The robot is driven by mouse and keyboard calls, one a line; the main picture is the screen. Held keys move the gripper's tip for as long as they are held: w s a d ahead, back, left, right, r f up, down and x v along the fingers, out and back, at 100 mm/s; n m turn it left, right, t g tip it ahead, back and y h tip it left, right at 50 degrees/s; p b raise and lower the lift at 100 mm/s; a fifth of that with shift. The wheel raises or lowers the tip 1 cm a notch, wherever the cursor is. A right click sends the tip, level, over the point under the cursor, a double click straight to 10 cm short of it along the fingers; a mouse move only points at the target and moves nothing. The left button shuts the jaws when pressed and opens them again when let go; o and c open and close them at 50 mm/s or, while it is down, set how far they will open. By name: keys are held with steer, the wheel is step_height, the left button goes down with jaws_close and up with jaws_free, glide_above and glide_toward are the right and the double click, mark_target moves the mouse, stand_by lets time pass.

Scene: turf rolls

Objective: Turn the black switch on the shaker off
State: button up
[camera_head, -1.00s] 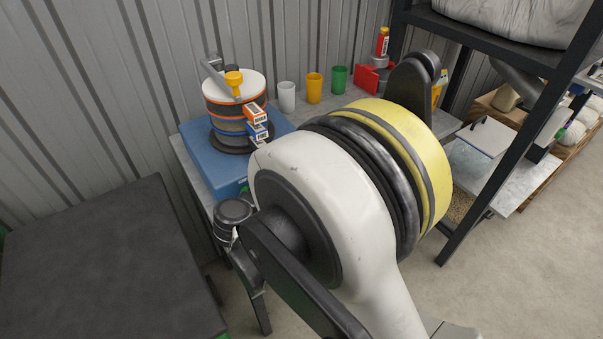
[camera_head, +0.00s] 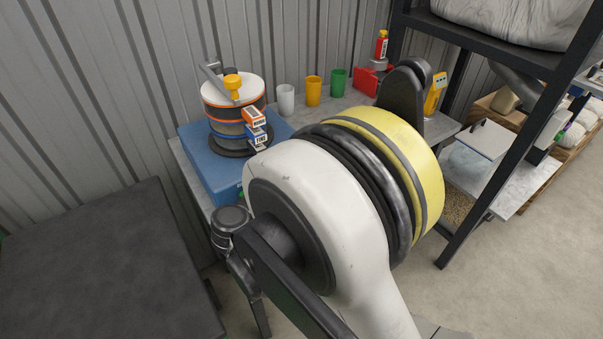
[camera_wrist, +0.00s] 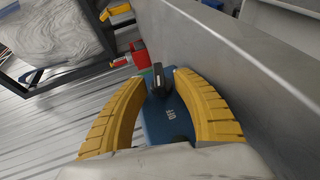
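The shaker stands on the grey table in the head view, with a blue base (camera_head: 203,164) and a stack of round sieves (camera_head: 222,118) on top. In the wrist view its blue base (camera_wrist: 160,124) lies between my yellow fingers, and the black switch (camera_wrist: 157,77) sticks up near the fingertips. My gripper (camera_wrist: 160,78) is open, with a finger on either side of the switch. I cannot tell whether either finger touches it. My arm hides the gripper and the switch in the head view.
White (camera_head: 286,99), yellow (camera_head: 314,91) and green cups (camera_head: 338,81) stand behind my arm against the corrugated wall. A red bottle (camera_head: 381,46) is at the back. A dark rack (camera_head: 480,125) stands right, and a dark flat surface (camera_head: 95,270) lies left.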

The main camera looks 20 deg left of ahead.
steer(key=v, duration=1.1)
steer(key=shift+s+r, duration=0.15)
steer(key=shift+s, duration=0.1)
